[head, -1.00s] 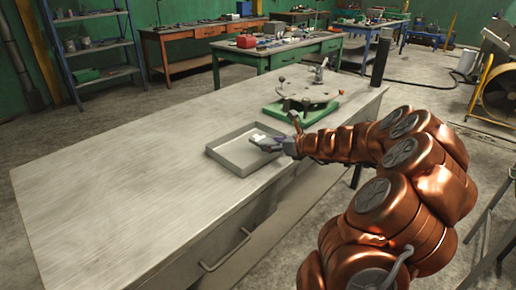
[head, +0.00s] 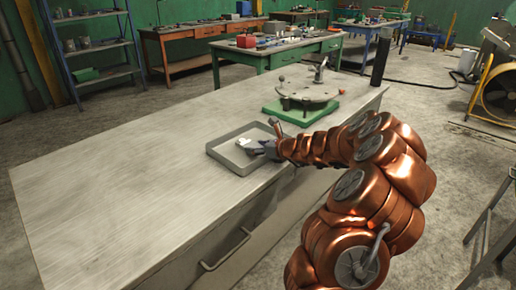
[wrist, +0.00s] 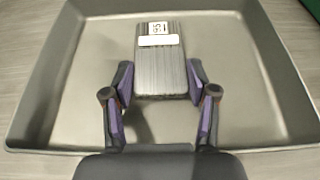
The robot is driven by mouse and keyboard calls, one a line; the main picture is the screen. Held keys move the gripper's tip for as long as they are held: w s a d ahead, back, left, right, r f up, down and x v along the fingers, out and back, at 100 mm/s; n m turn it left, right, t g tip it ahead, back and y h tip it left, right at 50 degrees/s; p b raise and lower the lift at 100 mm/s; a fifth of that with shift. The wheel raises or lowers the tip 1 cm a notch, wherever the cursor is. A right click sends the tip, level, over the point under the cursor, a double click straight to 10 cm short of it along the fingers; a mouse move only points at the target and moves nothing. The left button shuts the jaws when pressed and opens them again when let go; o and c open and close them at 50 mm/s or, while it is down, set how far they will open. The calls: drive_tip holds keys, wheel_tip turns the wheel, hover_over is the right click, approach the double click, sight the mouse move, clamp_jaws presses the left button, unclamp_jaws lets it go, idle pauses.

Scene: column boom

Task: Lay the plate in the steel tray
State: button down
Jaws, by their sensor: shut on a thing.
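The plate (wrist: 161,75) is a small ribbed metal block with a white label marked with dark characters. It sits between the two fingers of my gripper (wrist: 161,84) in the wrist view, and the fingers are shut on its sides. The steel tray (wrist: 52,80) surrounds it in that view, with the plate over the tray's floor. I cannot tell whether the plate touches the floor. In the head view the tray (head: 217,158) lies on the workbench, and my gripper (head: 252,147) is over its right part, with the plate's pale label (head: 244,141) showing.
A round machine fixture on a green base (head: 286,111) stands on the bench behind the tray. A dark post (head: 381,62) rises at the bench's far right. The left part of the bench top (head: 110,190) is clear.

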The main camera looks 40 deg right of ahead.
idle(0.3)
drive_tip(key=shift+c, duration=1.6)
unclamp_jaws()
drive_tip(key=shift+f, duration=0.1)
drive_tip(key=shift+r, duration=0.2)
drive_tip(key=v, duration=1.2)
